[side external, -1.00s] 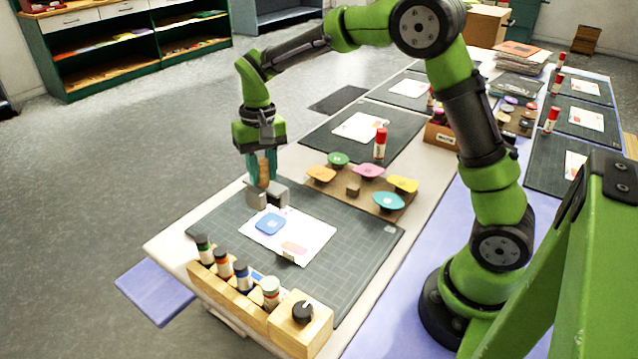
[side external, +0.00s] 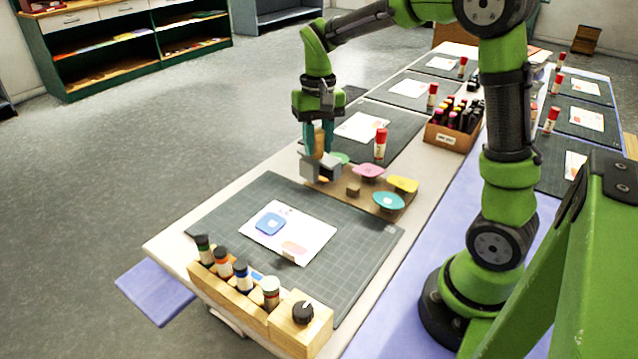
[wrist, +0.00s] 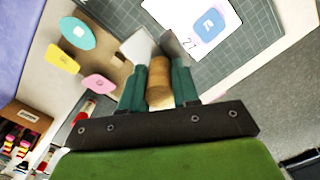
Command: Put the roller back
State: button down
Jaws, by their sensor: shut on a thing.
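My gripper (side external: 319,148) is shut on the roller (side external: 321,168), which has an upright wooden handle and a grey blocky head. The roller is held over the left end of the brown wooden board (side external: 338,195). In the wrist view the wooden handle of the roller (wrist: 159,78) sits between my teal fingers. The board carries pink (side external: 368,171), yellow (side external: 403,184), teal (side external: 388,201) and green (side external: 341,158) pieces and a small wooden block (side external: 353,190). The roller hides most of the orange piece. I cannot tell whether the head touches the board.
A cutting mat (side external: 350,262) with a white card (side external: 312,238) lies in front. A wooden rack (side external: 255,303) of several bottles stands at the near edge. A red glue stick (side external: 380,145) stands behind the board, and a marker box (side external: 452,138) is farther right.

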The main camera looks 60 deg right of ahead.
jog(key=s+d+f+n, duration=0.1)
jog(key=s+d+f, duration=0.1)
jog(key=s, duration=0.5)
jog(key=s+d+f, duration=0.2)
jog(key=s, duration=0.5)
jog(key=shift+n+h, duration=0.3)
jog(key=shift+d+f, duration=0.2)
jog(key=shift+f, duration=3.45)
jog(key=shift+s+a+f, duration=0.1)
jog(key=shift+f, duration=0.6)
jog(key=c, duration=0.8)
grip_release()
jog(key=shift+s, duration=0.1)
